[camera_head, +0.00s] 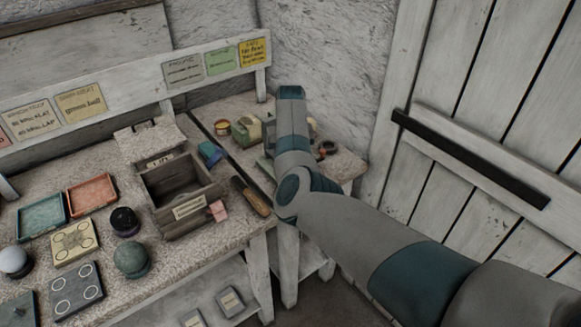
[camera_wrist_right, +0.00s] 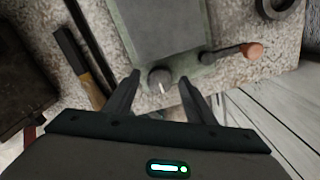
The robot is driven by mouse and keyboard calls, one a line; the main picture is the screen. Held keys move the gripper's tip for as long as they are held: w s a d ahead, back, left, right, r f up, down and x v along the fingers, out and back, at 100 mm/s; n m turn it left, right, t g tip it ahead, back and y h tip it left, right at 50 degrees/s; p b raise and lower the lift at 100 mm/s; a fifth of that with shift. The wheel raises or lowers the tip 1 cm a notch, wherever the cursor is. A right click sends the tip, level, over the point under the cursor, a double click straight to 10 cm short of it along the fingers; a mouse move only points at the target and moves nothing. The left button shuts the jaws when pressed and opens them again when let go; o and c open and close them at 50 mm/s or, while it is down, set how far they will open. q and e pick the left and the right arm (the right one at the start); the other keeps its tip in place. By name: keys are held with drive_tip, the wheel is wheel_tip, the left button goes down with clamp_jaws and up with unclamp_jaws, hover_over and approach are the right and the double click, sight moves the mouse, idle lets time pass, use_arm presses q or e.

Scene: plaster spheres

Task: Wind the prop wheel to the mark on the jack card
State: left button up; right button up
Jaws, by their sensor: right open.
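In the right wrist view my right gripper (camera_wrist_right: 159,77) is open, its fingers on either side of a dark round knob (camera_wrist_right: 160,79) with a white pointer line, seemingly the prop wheel. Whether the fingers touch it cannot be told. The knob is at the near edge of a grey-green machine (camera_wrist_right: 168,28), which also has a crank with an orange-brown grip (camera_wrist_right: 251,50). In the head view my right arm hides most of this machine and the gripper. A yellow card (camera_head: 254,53) on the rail may be the jack card; its writing is too small to read. My left gripper is out of view.
A wood-handled tool (camera_head: 250,196) lies left of the machine, beside a dark bench gap. A wooden box (camera_head: 184,192), trays and plaster balls (camera_head: 131,257) fill the left bench. A plank door (camera_head: 490,130) with a dark bar stands right.

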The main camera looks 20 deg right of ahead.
drive_tip(key=shift+r, duration=0.1)
use_arm(q)
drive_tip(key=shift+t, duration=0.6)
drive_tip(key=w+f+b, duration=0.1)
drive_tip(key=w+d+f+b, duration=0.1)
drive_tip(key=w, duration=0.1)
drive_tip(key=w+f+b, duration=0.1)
drive_tip(key=b, duration=0.1)
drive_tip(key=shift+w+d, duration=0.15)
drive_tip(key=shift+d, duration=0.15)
use_arm(e)
wheel_tip(320, 180, up, 17)
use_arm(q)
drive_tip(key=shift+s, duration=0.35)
